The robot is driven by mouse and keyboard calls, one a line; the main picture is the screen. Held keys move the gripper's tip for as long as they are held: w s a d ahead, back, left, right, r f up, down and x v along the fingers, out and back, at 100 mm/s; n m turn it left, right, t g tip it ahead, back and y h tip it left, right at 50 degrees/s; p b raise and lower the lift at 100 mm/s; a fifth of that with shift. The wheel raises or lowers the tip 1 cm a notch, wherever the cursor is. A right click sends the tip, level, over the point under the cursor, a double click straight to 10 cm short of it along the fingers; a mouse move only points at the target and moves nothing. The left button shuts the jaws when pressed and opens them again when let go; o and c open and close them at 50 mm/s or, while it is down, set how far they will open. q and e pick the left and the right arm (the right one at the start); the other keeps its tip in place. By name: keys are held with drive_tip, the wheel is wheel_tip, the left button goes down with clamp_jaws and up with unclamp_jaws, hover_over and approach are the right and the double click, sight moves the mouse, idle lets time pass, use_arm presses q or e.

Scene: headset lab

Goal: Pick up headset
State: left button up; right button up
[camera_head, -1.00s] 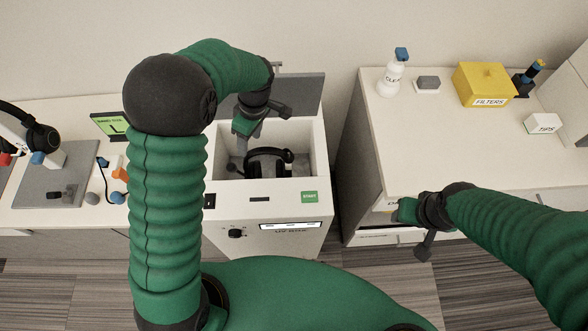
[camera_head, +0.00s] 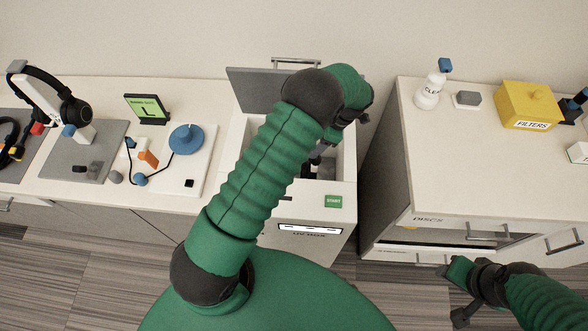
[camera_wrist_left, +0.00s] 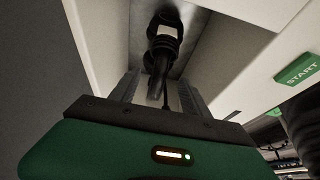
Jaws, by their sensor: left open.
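A black headset (camera_wrist_left: 163,42) lies inside the white UV box (camera_head: 343,165), whose lid is open. In the left wrist view its dark band runs end-on between the two fingers of my left gripper (camera_wrist_left: 158,92). The gripper is open, with a finger on either side of the band; I cannot tell whether they touch it. In the head view my left arm hides most of the headset and the gripper. My right gripper (camera_head: 462,288) is at the lower right, in front of the drawers and away from the box; its jaw state is unclear.
Another headset (camera_head: 72,110) hangs on a white stand at the left. A blue disc (camera_head: 187,138) and a green-screened sign (camera_head: 148,108) stand left of the box. On the right counter are a spray bottle (camera_head: 430,92) and a yellow filters box (camera_head: 527,105).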

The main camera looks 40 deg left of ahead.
use_arm(q)
drive_tip(key=p, duration=0.1)
hover_over(309, 171)
drive_tip(key=a, duration=0.3)
wheel_tip(309, 171, down, 10)
drive_tip(key=shift+s+a, duration=0.2)
clamp_jaws()
idle(0.9)
